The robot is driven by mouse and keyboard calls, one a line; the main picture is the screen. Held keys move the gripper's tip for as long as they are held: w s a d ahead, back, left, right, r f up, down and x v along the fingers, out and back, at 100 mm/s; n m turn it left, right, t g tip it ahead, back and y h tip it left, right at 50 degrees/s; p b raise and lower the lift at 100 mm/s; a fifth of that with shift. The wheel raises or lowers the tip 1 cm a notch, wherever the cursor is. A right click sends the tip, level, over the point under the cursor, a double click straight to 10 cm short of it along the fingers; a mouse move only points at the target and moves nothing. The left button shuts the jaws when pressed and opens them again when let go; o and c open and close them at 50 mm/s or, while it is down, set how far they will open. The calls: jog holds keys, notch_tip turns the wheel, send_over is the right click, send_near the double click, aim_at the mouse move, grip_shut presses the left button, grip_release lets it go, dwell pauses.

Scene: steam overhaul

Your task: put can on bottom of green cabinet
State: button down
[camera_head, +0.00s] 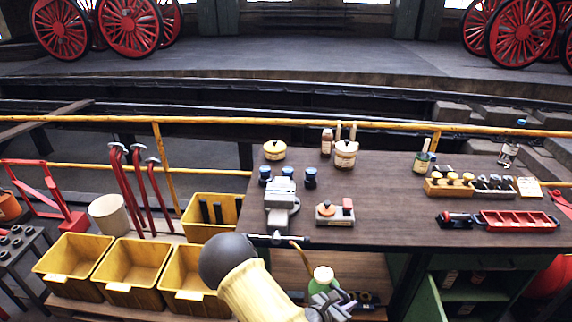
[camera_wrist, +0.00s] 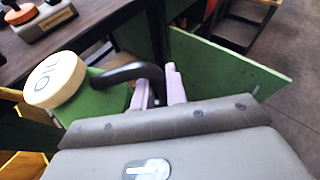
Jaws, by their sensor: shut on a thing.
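The can is green with a cream lid (camera_head: 323,273) and a thin brown spout in the head view. In the wrist view the can (camera_wrist: 104,100) shows its cream lid and a dark curved handle. My gripper (camera_wrist: 160,88) is shut on that handle; the can is in front of the workbench edge. My gripper also shows in the head view (camera_head: 331,304), partly cut off at the bottom. The green cabinet (camera_head: 428,300) is under the bench to the right of the can, with bottles on its shelves. A green panel, seemingly its open door, shows in the wrist view (camera_wrist: 228,72).
The dark workbench (camera_head: 390,215) carries a vise (camera_head: 281,200), jars, a bottle rack and a red tray (camera_head: 518,220). Yellow bins (camera_head: 135,268) stand at the left. A dark post (camera_head: 405,290) stands between the can and the cabinet. Floor beyond the green panel looks clear.

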jog(key=shift+d+r, duration=0.2)
jog(key=shift+d, duration=0.1)
jog(key=n+t+y, duration=0.2)
jog(key=n+y, duration=0.1)
jog(key=shift+w+d+t, duration=0.1)
jog(key=shift+w+t, duration=0.05)
jog(key=shift+t, duration=0.15)
jog(key=shift+a+f+n+t+y, duration=0.15)
jog(key=shift+a+n+t+y, duration=0.25)
jog(key=shift+n, duration=0.3)
jog(key=shift+w+d+f+n+t+y, duration=0.3)
jog(key=shift+w+f+n+y, duration=0.2)
jog(key=shift+f+n+y, duration=0.4)
jog(key=shift+w+a+f+n+t+y, duration=0.15)
jog(key=shift+f+n+t+y, duration=0.1)
jog(key=shift+f+n+y, duration=0.7)
jog(key=shift+w+a+f+n+t+y, duration=0.2)
jog(key=shift+f+n+y, duration=0.35)
jog(key=shift+n+y, duration=0.75)
jog(key=shift+s+m+y, duration=0.1)
jog(key=shift+m+y, duration=0.15)
